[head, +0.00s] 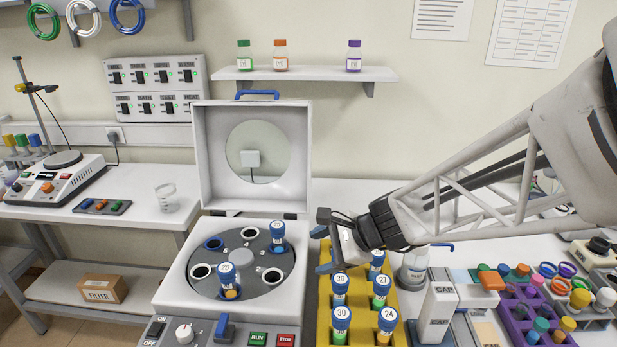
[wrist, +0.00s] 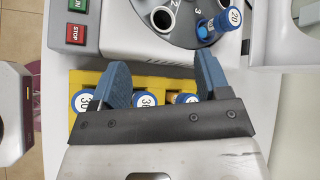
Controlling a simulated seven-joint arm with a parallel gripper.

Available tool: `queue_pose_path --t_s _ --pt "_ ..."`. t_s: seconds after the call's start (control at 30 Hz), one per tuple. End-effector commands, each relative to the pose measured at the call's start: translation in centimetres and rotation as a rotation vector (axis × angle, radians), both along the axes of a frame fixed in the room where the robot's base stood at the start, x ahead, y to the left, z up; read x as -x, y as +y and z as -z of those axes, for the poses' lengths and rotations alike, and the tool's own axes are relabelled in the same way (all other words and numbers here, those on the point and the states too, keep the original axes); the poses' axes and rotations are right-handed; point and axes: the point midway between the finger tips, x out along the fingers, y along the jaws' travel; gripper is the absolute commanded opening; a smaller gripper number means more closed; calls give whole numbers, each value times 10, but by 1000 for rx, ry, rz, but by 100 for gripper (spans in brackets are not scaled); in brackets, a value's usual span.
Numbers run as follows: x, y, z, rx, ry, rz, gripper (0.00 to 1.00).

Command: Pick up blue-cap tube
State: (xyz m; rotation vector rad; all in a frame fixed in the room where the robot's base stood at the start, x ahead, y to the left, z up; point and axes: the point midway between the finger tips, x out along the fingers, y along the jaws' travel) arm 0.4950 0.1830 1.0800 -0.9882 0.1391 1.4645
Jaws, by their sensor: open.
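Several blue-cap tubes with numbered caps stand in the yellow rack (head: 398,332); one is the front-left tube (head: 341,325). Two more blue-cap tubes sit in the open centrifuge rotor, one at its back right (head: 278,236) and one at its front (head: 228,280). My gripper (head: 323,250) is open and empty, above the back-left of the rack beside the centrifuge. In the wrist view my gripper's fingers (wrist: 160,74) spread over the rack (wrist: 150,85), with tube caps (wrist: 145,98) behind and partly hidden by the gripper body. The back-right rotor tube also shows there (wrist: 219,25).
The centrifuge (head: 180,290) stands left of the rack with its lid (head: 205,165) raised. A shelf (head: 310,74) is on the wall.

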Motion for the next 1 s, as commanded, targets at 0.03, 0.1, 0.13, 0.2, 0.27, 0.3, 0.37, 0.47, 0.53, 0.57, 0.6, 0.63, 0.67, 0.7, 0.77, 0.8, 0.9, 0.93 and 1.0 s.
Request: queue_pose_path --t_s 0.03,0.1,0.13,0.2,0.27,0.3,0.37,0.47,0.53,0.57,0.6,0.63,0.67,0.7,0.77,0.8,0.9,0.93,1.0 --pt "-11 7 6 -40 39 45 70" --pt "-26 16 13 -102 94 118 70" --pt "-33 20 16 -129 118 149 70" --pt "-49 28 23 -189 172 220 70" --pt "-62 35 31 -239 223 284 70" --pt "-70 38 36 -271 253 326 70" --pt "-83 43 43 -318 297 384 70" --pt "-99 49 54 -378 359 466 70" --pt "-107 52 59 -411 388 508 70" --pt "-110 53 61 -421 399 522 70" --pt "-113 53 64 -433 410 539 70" --pt "-115 54 66 -439 418 549 70" --pt "-116 54 67 -445 424 557 70" --pt "-118 54 68 -451 429 565 70" --pt "-119 55 69 -456 435 572 70" --pt "-119 55 69 -458 436 573 70" --pt "-120 55 69 -458 435 574 70" --pt "-120 55 68 -458 435 574 70" --pt "-119 55 68 -458 435 574 70"
